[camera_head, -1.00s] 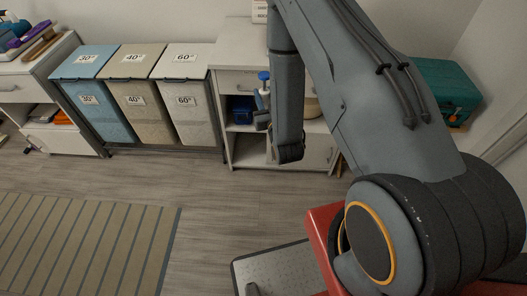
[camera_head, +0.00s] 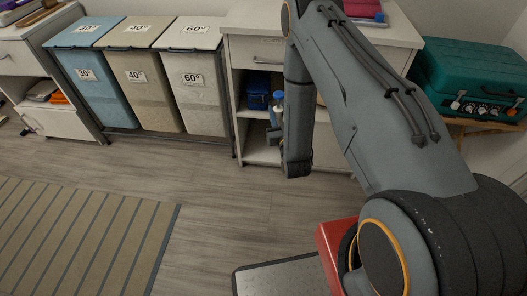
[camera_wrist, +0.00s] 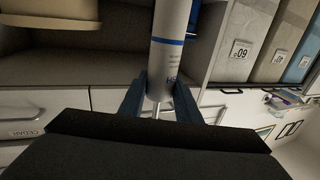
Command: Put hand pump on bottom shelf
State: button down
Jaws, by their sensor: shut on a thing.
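The hand pump is a pale cylinder with a blue band and a thin rod at one end. It fills the top middle of the wrist view (camera_wrist: 170,55), between the two dark fingers of my gripper (camera_wrist: 160,88), which is shut on it. In the head view the pump (camera_head: 277,108) shows a blue end up and looks upright, in front of the white cabinet's open compartments. My arm hides part of it, and my gripper (camera_head: 274,134) is partly hidden too. The cabinet's bottom shelf (camera_head: 257,154) shows below a middle shelf (camera_head: 252,113).
A blue box (camera_head: 258,90) sits on the middle shelf. Laundry bins, including the 60° bin (camera_head: 200,98), stand left of the cabinet. A teal case (camera_head: 470,72) is at right. The wood floor (camera_head: 225,210) in front is clear.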

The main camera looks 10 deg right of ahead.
jog(key=w+f+b, duration=0.3)
jog(key=f+b, duration=0.6)
jog(key=f, duration=0.3)
jog(key=w+f+b, duration=0.4)
jog(key=f+b, duration=0.5)
jog(key=f, duration=0.3)
jog(key=w+f+b, duration=0.3)
jog(key=f+b, duration=0.7)
jog(key=f, duration=0.3)
jog(key=w+f+b, duration=0.3)
jog(key=w+b, duration=0.5)
jog(key=w, duration=1)
jog(key=shift+w+b, duration=0.15)
jog(key=shift+b, duration=0.25)
jog(key=shift+f, duration=0.2)
jog(key=c, duration=1.3)
grip_release()
jog(key=s+p, duration=0.6)
jog(key=s, duration=0.6)
jog(key=shift+r, duration=0.1)
